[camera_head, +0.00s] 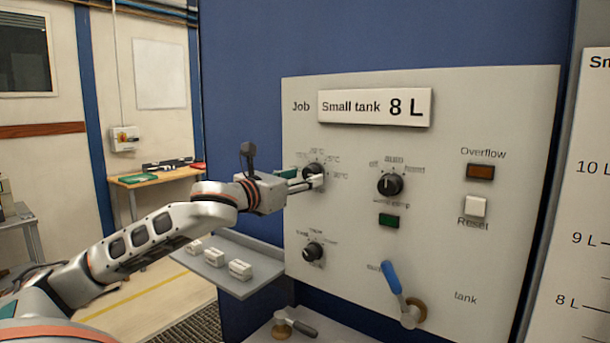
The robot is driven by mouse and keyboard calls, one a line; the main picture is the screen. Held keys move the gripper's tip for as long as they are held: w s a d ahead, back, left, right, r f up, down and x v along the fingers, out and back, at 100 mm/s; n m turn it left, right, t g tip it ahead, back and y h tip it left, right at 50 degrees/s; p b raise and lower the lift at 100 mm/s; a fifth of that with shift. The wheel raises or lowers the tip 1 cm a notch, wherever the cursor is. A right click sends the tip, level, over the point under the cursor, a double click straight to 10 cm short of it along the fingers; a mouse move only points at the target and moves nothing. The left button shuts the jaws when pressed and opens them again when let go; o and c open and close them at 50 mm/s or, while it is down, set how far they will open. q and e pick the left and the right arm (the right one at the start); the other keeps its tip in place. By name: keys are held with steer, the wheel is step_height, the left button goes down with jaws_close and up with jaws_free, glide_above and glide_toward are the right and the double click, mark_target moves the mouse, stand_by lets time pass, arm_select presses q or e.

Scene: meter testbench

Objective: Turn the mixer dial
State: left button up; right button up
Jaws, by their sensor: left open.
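A light grey panel (460,130) carries several black dials. The upper left dial (313,168) has temperature marks around it. The upper right dial (390,184) has marks reading off, auto and a third blurred word. The lower left dial (312,252) has small marks too blurred to read. No label reading mixer is legible, so I cannot tell which dial it is. My left gripper (317,182) is open, its fingertips at the upper left dial and covering its lower part. Whether they touch it is unclear. My right gripper is not in view.
A blue-handled lever (391,278) sticks out low on the panel. A grey shelf (232,285) with several white blocks juts out below my left arm.

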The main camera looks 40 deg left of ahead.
arm_select(q)
steer(key=shift+w+a+p, duration=0.1)
steer(key=shift+w+p, duration=0.2)
steer(key=shift+w, duration=0.45)
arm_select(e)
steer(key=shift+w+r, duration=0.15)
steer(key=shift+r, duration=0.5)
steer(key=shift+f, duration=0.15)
arm_select(q)
steer(key=shift+c, duration=1.2)
steer(key=c, duration=0.9)
steer(key=shift+o, duration=0.2)
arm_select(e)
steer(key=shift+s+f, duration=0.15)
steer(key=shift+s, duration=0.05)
